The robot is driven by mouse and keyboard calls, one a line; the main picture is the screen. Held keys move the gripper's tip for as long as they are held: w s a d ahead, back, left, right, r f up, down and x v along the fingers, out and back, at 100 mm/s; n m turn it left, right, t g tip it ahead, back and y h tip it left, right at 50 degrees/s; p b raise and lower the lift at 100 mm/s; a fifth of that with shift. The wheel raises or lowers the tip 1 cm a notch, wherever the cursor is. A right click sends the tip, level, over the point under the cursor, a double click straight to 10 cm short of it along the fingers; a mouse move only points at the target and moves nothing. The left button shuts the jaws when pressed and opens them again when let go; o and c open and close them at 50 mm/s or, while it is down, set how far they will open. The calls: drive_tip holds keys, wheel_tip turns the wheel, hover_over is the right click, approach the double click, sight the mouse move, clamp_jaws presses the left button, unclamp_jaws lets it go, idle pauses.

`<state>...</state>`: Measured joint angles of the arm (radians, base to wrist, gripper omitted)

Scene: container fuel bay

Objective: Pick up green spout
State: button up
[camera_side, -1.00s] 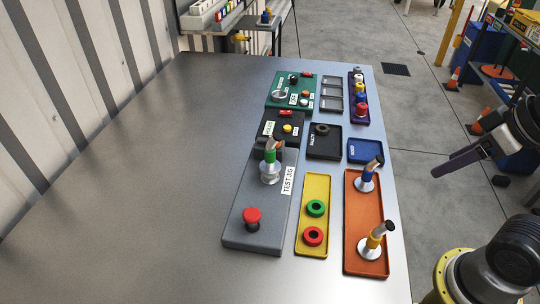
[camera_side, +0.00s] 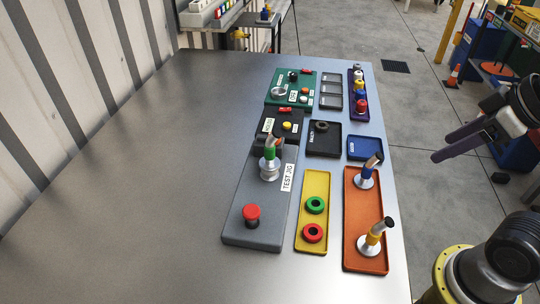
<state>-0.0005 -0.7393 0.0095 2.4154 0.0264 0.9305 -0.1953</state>
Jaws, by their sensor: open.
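The green spout (camera_side: 269,160) has a silver base, a green collar and a bent spout end. It stands upright on the grey test jig (camera_side: 240,205), towards its far end. My gripper (camera_side: 437,158) is at the right side of the picture, beyond the table's right edge and well apart from the spout. Its dark fingers point left and look open, with nothing seen between them.
An orange tray (camera_side: 364,250) holds a blue-collared spout (camera_side: 366,173) and a yellow-collared spout (camera_side: 374,237). A yellow tray (camera_side: 314,180) holds green and red rings. A red button (camera_side: 251,213) stands on the jig. The table's left half is clear.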

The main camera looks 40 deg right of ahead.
drive_tip(key=w+a+r+n+y, duration=0.1)
drive_tip(key=w+a+r+n, duration=0.3)
drive_tip(key=w+r, duration=0.35)
drive_tip(key=n+g+y, duration=0.2)
drive_tip(key=n, duration=0.3)
hover_over(277, 132)
drive_tip(key=s+d, duration=0.3)
drive_tip(key=d, duration=0.1)
wheel_tip(277, 132, down, 2)
drive_tip(key=shift+g, duration=0.3)
drive_tip(key=x, duration=0.9)
drive_tip(key=shift+s+a, duration=0.3)
drive_tip(key=shift+x, duration=3)
drive_tip(key=shift+s, duration=0.1)
clamp_jaws()
